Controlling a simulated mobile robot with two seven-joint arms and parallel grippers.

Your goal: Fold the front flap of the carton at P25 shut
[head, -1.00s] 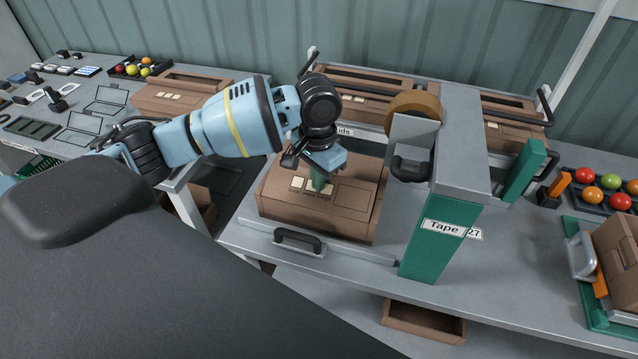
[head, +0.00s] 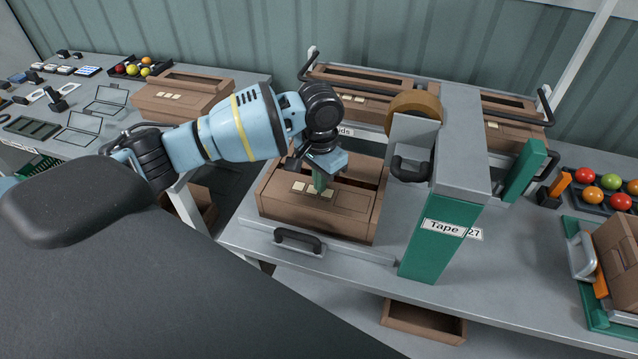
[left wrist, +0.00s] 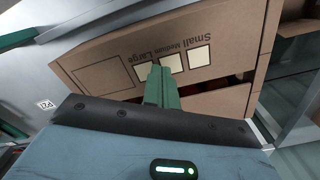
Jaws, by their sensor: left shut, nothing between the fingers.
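A dark gap with some red lies behind the flap's far edge. My left gripper (head: 319,189) is shut and empty, its green fingertips (left wrist: 157,68) at the flap by the size boxes. I cannot tell whether they press on it. My right gripper is not in view.
A green and grey tape stand (head: 433,240) rises close to the carton's right. A bar handle (head: 299,238) is in front. More cartons (head: 365,95) stand behind. A small P-label (left wrist: 46,104) is on the bench. A tomato tray (head: 610,190) is at right.

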